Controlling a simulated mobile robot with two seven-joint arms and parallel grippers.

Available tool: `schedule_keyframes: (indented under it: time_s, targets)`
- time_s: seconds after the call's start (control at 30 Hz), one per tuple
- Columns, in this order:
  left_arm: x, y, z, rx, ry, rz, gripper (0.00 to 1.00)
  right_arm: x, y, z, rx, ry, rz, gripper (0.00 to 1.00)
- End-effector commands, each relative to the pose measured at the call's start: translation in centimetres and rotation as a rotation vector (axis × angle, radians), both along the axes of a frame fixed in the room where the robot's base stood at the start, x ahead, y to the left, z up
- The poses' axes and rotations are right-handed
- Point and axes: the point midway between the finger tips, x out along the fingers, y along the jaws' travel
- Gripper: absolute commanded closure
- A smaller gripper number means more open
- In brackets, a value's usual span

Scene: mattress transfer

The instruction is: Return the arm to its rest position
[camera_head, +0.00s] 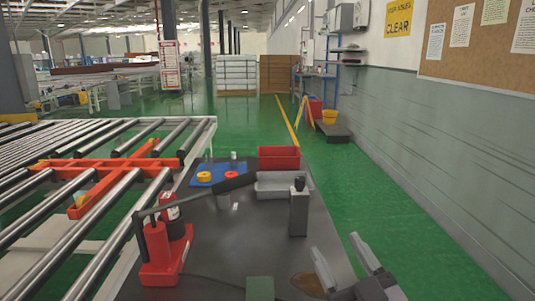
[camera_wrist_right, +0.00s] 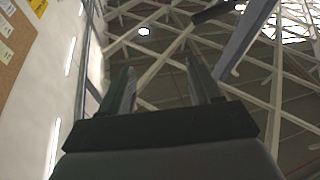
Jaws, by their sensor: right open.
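My left gripper is not in view.
On the table are a red tool (camera_head: 160,255) with a black handle, a grey upright box (camera_head: 298,212), a grey bin (camera_head: 280,186), a red bin (camera_head: 279,157) and a blue tray (camera_head: 216,172). A roller conveyor (camera_head: 60,245) lies left. Green floor is clear right, before the wall (camera_head: 440,140).

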Motion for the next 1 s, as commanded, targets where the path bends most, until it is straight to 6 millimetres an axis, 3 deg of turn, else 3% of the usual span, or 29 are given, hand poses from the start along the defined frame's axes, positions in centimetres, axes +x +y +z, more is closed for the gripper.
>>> schedule_keyframes:
  time_s: [0.1,0.27,0.4,0.5,0.7,0.93,1.0]
  targets:
    - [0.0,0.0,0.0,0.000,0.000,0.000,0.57,-0.7,-3.9,-5.1,0.023,0.239,-0.148,0.37]
    - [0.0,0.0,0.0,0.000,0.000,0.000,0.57,-3.6,-7.7,-11.8,0.011,0.559,-0.278,0.37]
    - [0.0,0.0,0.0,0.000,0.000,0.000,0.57,-7.9,-9.8,-17.2,-0.023,0.843,-0.333,0.37]
    - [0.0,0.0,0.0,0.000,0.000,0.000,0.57,-11.4,-10.7,-20.1,-0.056,1.026,-0.341,0.37]
    - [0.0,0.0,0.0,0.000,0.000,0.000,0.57,-17.8,-11.5,-23.7,-0.115,1.311,-0.310,0.37]
    - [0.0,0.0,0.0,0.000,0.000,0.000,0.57,-24.3,-11.6,-25.6,-0.179,1.566,-0.233,0.37]
    - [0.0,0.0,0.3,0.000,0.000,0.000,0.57,-23.1,-11.4,-26.0,-0.170,1.517,-0.231,0.37]
